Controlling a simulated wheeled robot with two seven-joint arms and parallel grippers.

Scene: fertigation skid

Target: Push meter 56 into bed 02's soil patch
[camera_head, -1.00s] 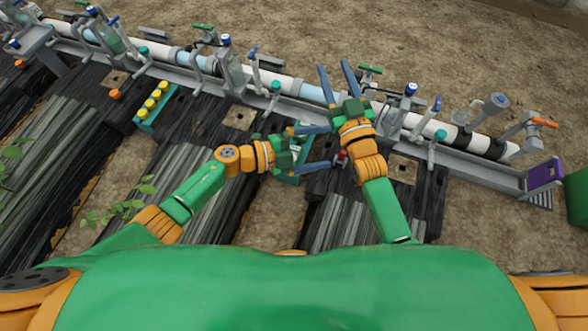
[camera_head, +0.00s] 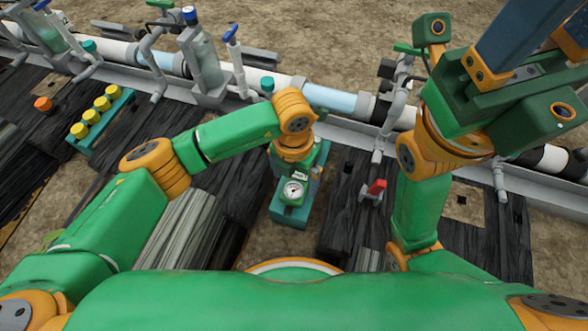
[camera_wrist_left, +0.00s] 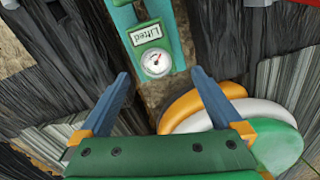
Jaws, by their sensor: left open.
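A green meter with a round white dial (camera_head: 293,193) sits in a teal holder (camera_head: 290,219) in front of me; its number is not readable. In the left wrist view the same meter (camera_wrist_left: 153,60) shows a label reading "Lifted". My left gripper (camera_wrist_left: 160,74) is open, with its two blue fingers apart and the meter in line ahead between them, not gripped. In the head view its fingers are hidden behind my wrist. My right gripper (camera_head: 550,32) is raised at the upper right, fingers apart, tips out of frame. A tan soil patch (camera_head: 464,207) lies in the dark bed at right; its bed number is not readable.
A red-handled valve (camera_head: 376,188) stands right of the holder. A white pipe (camera_head: 260,84) with valves and bottles runs along the back. A teal rack with yellow caps (camera_head: 92,117) and an orange cap (camera_head: 43,103) are at left.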

